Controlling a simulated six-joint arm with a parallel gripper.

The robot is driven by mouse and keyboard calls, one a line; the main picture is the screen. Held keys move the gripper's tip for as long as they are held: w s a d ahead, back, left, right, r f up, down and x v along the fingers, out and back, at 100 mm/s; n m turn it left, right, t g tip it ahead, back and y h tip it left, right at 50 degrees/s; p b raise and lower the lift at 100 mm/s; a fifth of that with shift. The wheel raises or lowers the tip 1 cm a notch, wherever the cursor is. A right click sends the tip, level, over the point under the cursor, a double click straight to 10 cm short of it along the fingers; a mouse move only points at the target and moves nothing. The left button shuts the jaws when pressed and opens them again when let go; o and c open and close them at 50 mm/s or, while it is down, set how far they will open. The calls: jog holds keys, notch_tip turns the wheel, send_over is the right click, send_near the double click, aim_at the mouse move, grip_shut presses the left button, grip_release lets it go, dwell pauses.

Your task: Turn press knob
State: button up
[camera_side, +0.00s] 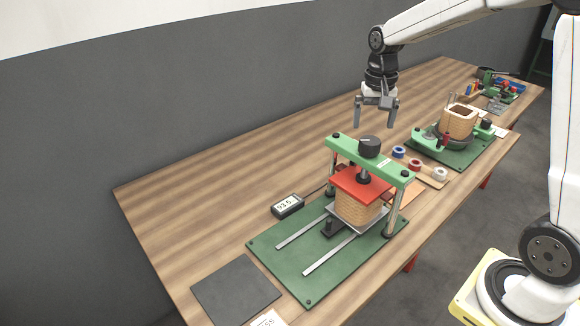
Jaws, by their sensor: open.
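The press stands on a green base plate (270,255) in the middle of the table. Its black knob (369,147) sits on top of the green crossbeam (392,170). Below the beam, a red plate (358,186) rests on top of a tan wound coil (357,210). My gripper (376,124) is open and empty. Its fingers point down, and in the picture they show just above the knob, apart from it. I cannot tell from this one view how far behind or in front of the knob they are.
A small meter (288,206) lies left of the press, and a dark mat (235,290) lies at the front left. Tape rolls (414,165) sit right of the press. Another coil (458,122) stands on a fixture behind. The table's left side is clear.

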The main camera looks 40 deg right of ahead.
aim_at(370, 140)
jog(key=shift+f, duration=3.05)
jog(key=c, duration=1.1)
jog(key=shift+c, duration=0.2)
jog(key=shift+m, duration=0.3)
jog(key=shift+m, duration=0.8)
jog(key=o, duration=1.1)
